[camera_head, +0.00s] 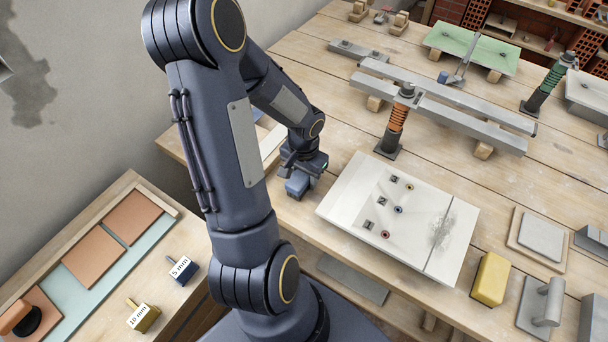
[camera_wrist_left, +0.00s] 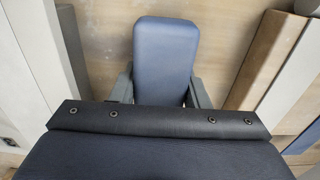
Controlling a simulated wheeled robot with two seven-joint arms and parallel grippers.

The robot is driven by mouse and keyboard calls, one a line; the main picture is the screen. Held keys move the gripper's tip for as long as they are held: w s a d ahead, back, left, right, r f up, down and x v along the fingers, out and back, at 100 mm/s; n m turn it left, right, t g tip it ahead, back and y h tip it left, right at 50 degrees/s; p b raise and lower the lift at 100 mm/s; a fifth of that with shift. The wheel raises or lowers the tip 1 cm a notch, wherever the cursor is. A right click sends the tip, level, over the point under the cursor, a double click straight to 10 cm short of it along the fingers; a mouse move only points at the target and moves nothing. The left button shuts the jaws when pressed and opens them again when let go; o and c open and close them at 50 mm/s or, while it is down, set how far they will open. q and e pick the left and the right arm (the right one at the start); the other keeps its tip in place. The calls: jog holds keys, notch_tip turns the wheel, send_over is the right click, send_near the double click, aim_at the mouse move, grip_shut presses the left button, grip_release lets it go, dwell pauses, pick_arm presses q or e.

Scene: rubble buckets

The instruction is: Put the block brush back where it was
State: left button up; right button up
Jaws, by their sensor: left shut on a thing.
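My left gripper (camera_head: 303,172) is low over the near left part of the workbench, left of the pale slab. It is shut on a blue block with rounded corners (camera_head: 297,188), which I take to be the block brush; no bristles show. In the left wrist view the blue block (camera_wrist_left: 165,52) stands out between the two grey fingers. Its underside is hidden, so I cannot tell whether it touches the bench. My right gripper is not in view.
A pale slab (camera_head: 362,197) with small coloured rings lies right of the gripper. A yellow block (camera_head: 490,279) and a grey float (camera_head: 541,302) are at the front right. Long grey bars (camera_head: 440,95) lie behind. A lower side table (camera_head: 200,301) holds gauge blocks and tiles.

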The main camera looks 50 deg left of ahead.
pick_arm(q)
jog(key=shift+f+b, duration=0.3)
jog(key=o, duration=1)
jog(key=shift+r, duration=0.15)
jog(key=shift+r+p, duration=0.2)
jog(key=shift+p, duration=0.15)
jog(key=shift+r, duration=0.35)
notch_tip(320, 180, up, 11)
jog(key=shift+d+r+p, duration=0.1)
jog(key=shift+p, duration=0.35)
jog(key=s+d+r+t+h, duration=0.1)
jog(key=s+d+r, duration=0.1)
jog(key=d, duration=0.3)
jog(key=s+d+r+t+h, duration=0.1)
jog(key=s+d+r+t, duration=0.1)
jog(key=d, duration=0.4)
jog(key=s+d+r+m+t+h, duration=0.1)
jog(key=s+d+r+t, duration=0.1)
jog(key=s+d+r, duration=0.2)
jog(key=shift+s+d+r+h, duration=0.15)
jog(key=shift+s+d+h, duration=0.25)
jog(key=shift+s+d, duration=0.25)
